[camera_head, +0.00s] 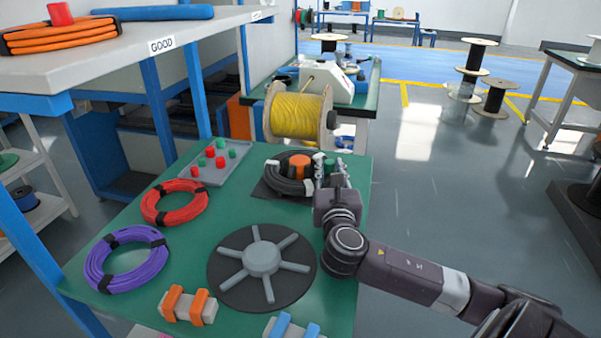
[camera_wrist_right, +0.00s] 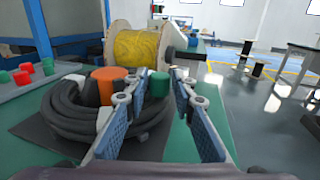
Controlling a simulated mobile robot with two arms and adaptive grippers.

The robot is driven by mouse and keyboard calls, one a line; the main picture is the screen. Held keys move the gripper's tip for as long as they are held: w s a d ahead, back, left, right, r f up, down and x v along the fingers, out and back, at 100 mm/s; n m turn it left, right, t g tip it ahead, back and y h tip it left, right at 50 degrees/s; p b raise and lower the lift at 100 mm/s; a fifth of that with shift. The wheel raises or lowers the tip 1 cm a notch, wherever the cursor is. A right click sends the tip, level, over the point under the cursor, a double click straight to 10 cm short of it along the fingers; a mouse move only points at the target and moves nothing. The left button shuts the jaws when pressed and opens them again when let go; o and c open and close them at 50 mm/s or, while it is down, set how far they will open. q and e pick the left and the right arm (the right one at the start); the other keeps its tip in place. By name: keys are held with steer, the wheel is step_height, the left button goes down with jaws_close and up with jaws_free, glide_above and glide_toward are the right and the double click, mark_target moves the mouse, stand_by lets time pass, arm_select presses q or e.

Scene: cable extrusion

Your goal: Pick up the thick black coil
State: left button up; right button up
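The thick black coil (camera_head: 284,181) lies on a dark mat at the far right part of the green table. In the right wrist view the coil (camera_wrist_right: 70,118) fills the left half, and part of its right side shows between my fingers. My right gripper (camera_head: 333,166) is at the coil's right side. Its two blue-padded fingers (camera_wrist_right: 157,78) are apart, with the left one overlapping the coil in the picture. Whether it touches the coil is not clear. An orange cylinder (camera_wrist_right: 105,84) stands at the coil's middle, and a green cylinder (camera_wrist_right: 158,86) shows between the fingertips. My left gripper is not in view.
Red (camera_head: 174,202) and purple (camera_head: 126,259) cable coils lie on the table's left. A dark disc with a grey spoked hub (camera_head: 262,257) is in front. A tray (camera_head: 215,163) with red and green pegs sits left of the coil. A yellow spool (camera_head: 298,114) stands behind.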

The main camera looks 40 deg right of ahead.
steer(key=shift+x, duration=1.05)
jaws_close()
steer(key=shift+r, duration=0.1)
steer(key=shift+r, duration=0.1)
